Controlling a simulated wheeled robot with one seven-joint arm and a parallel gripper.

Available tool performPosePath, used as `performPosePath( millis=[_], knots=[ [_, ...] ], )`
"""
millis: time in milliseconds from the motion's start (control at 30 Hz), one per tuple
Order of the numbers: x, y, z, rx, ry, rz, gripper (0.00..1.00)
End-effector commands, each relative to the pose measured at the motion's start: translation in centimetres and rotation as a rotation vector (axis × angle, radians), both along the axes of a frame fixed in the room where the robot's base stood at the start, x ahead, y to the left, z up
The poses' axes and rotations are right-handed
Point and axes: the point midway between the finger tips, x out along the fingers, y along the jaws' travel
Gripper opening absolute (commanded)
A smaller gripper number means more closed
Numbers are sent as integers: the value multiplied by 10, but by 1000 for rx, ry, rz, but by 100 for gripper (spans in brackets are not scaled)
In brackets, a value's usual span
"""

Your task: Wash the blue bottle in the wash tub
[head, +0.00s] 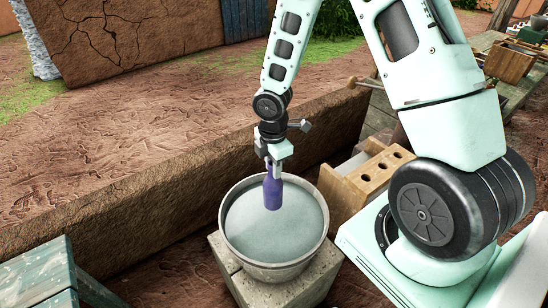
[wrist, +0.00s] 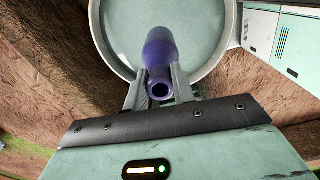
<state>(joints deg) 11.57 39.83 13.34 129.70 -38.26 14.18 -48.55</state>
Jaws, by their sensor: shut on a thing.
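The blue bottle (head: 272,190) hangs upright from my gripper (head: 273,168) over the wash tub (head: 230,245). In the head view it looks blue-purple, and its lower end shows against the grey water surface. I cannot tell whether the base touches the water. In the wrist view my gripper (wrist: 160,92) is shut on the neck of the bottle (wrist: 159,55), with its dark open mouth toward the camera and its body pointing into the tub (wrist: 112,45). The tub is round, grey and filled nearly level.
The tub stands on a pale stone block (head: 255,290). A wooden block with holes (head: 368,180) is close on its right. A low mud wall (head: 150,215) runs behind. A weathered green wooden piece (head: 40,275) is at the lower left.

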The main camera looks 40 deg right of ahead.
Motion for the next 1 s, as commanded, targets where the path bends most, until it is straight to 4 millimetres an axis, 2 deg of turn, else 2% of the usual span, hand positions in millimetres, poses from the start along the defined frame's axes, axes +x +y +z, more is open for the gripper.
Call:
performPosePath(
  millis=[100, 300, 567, 1000],
  knots=[
    [-3, 0, 9, 2, 1, 247, 0],
    [-5, 1, 12, 3, 2, 480, 0],
    [-5, 1, 2, 3, 1, 520, 0],
    [-5, 1, -44, 3, 1, 518, 0]
  ],
)
